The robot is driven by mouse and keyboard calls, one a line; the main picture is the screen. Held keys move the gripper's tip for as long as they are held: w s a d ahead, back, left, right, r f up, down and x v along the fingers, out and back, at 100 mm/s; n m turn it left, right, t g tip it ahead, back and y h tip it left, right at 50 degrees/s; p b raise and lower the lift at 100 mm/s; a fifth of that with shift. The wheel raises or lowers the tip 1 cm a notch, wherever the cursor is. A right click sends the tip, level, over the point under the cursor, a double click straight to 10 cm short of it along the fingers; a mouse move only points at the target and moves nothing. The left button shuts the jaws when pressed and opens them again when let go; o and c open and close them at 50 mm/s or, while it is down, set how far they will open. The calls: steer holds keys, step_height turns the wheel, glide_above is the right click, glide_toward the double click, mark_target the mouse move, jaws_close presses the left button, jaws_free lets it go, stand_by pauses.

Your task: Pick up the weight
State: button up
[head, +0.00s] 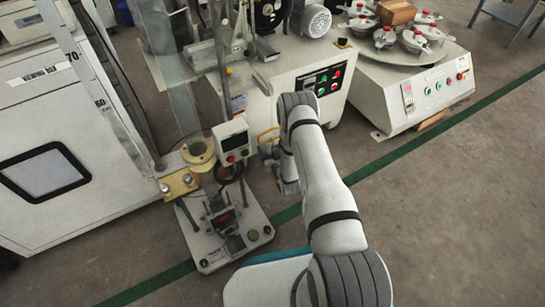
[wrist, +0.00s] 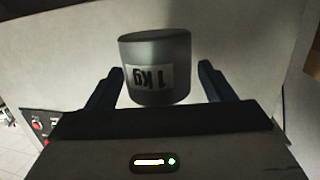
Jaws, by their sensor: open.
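The weight (wrist: 156,68) is a dark grey cylinder with a white label reading "1 kg", which appears upside down in the wrist view. My gripper (wrist: 164,72) is open, with one dark finger on each side of the weight. Gaps show between both fingers and the weight's sides, so it is not gripped. The weight's lower edge in the picture lies close to the gripper's dark body; I cannot tell whether they touch. In the head view my arm hides most of the gripper, and I cannot make out the weight there.
A test stand (head: 225,232) with a small display box (head: 232,141) stands left of my arm. A white control cabinet (head: 310,85) stands behind it, and a machine with several lidded pots (head: 428,90) is at the back right. The floor (head: 450,220) at right is clear.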

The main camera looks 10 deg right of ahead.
steer(key=shift+w, duration=0.45)
jaws_close()
stand_by(0.6)
